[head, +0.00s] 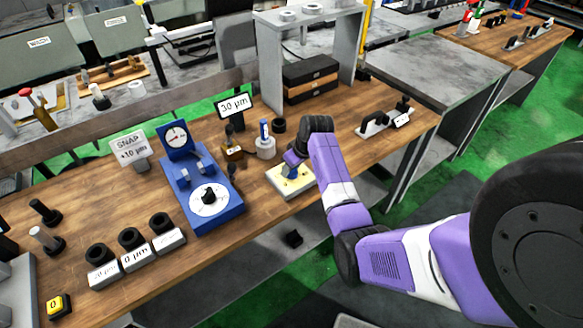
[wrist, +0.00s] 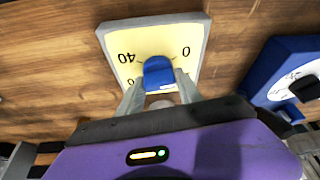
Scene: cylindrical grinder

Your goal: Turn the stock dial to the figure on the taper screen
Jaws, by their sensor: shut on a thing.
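The stock dial is a cream plate (head: 276,180) on the bench, with a blue knob (head: 290,171). In the wrist view the plate (wrist: 155,40) shows upside-down figures, a 40 and a 0, with another figure partly hidden. The blue knob (wrist: 158,72) stands between my fingers, with a pale mark on its near edge; where it points is hard to tell. My gripper (wrist: 160,92) is shut on the knob. In the head view my gripper (head: 291,161) comes down over the dial and partly hides it. The taper screen (head: 234,104) reads 30 µm.
A blue gauge unit (head: 207,215) with a white dial stands left of the plate. A sign (head: 130,149) reads SNAP +10 µm. Labelled blocks (head: 135,257) stand at the front left. A grey shelf (head: 270,65) stands behind; a small fixture (head: 375,124) sits to the right.

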